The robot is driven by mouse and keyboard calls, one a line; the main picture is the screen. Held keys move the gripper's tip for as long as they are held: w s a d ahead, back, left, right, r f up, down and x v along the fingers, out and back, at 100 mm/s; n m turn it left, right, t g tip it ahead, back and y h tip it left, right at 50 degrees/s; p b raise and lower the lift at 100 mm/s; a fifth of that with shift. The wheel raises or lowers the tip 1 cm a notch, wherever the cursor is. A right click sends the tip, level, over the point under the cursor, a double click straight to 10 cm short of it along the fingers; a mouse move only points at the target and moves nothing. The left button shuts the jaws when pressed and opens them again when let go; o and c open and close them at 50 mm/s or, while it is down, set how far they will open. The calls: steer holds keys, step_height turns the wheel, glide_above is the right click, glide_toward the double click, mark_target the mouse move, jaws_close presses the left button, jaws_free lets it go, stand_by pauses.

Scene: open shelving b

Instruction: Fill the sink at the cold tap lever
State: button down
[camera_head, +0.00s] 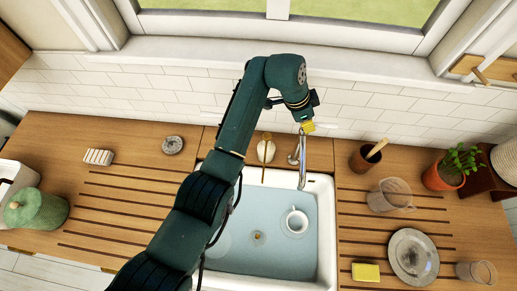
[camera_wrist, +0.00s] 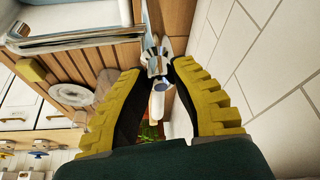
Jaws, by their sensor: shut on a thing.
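The white sink (camera_head: 326,262) holds bluish water (camera_head: 240,258), with a brass-coloured drain fitting (camera_head: 258,236) visible through it. The chrome tap (camera_head: 302,167) stands at the sink's back edge, its spout over the basin. My gripper (camera_head: 308,127) is behind the tap, near the tiled wall. In the wrist view, my yellow fingers (camera_wrist: 156,68) are closed around the tap's chrome lever fitting (camera_wrist: 155,60), with a pale lever end (camera_wrist: 157,104) between them. In the head view my gripper hides the lever. I cannot clearly see a water stream.
A white mug (camera_head: 295,221) sits in the sink. A brown pot (camera_head: 364,157), a glass jug (camera_head: 390,195), a plate (camera_head: 413,256) and a plant (camera_head: 450,168) stand to the right. The tiled wall (camera_head: 360,107) is close behind.

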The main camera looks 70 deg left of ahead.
steer(key=shift+d+f, duration=0.1)
steer(key=shift+f, duration=0.05)
steer(key=c, duration=0.9)
jaws_free()
steer(key=shift+r, duration=0.3)
steer(key=v, duration=1.1)
steer(key=shift+s+r, duration=0.2)
steer(key=shift+s, duration=0.05)
